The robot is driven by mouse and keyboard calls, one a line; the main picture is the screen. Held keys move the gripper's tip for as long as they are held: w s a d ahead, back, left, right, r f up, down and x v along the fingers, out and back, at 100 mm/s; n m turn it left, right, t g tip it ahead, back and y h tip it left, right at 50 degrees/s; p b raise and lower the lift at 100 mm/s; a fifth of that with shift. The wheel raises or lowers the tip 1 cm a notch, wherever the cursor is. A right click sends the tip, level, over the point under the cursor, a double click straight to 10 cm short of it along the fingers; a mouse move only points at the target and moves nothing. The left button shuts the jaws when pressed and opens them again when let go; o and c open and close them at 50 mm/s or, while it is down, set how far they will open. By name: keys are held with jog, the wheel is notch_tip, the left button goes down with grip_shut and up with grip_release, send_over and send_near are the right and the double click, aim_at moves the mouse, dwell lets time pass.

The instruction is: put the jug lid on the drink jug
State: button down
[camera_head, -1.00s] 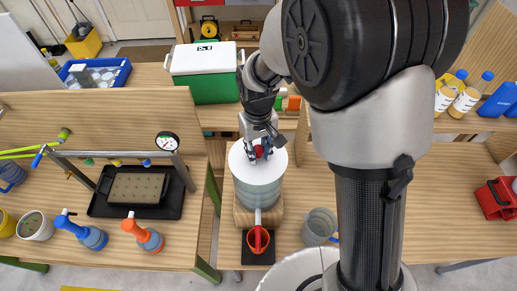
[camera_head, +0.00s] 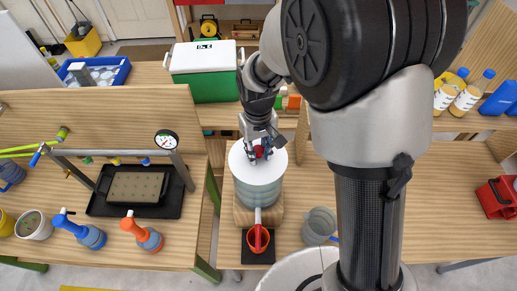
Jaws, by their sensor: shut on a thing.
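The drink jug (camera_head: 259,196) is a pale, wide cylinder standing on a wooden block at the middle of the view, with a spout at its front. The white jug lid (camera_head: 240,161) is a round disc at the jug's top. My gripper (camera_head: 261,153) is directly above the lid, pointing down, shut on a small red part at the lid's centre, likely its knob. The lid appears level over the jug's mouth. From this high view I cannot tell whether it is fully seated or slightly above the rim.
A red cup (camera_head: 258,240) stands on a dark pad under the spout. A grey mug (camera_head: 319,226) is to its right. A green cooler with a white top (camera_head: 203,58) stands behind. Spray bottles (camera_head: 143,236) and a black tray (camera_head: 105,205) are on the left bench.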

jog(key=shift+f, duration=0.2)
jog(key=c, duration=1.2)
grip_release()
notch_tip(320, 180, up, 12)
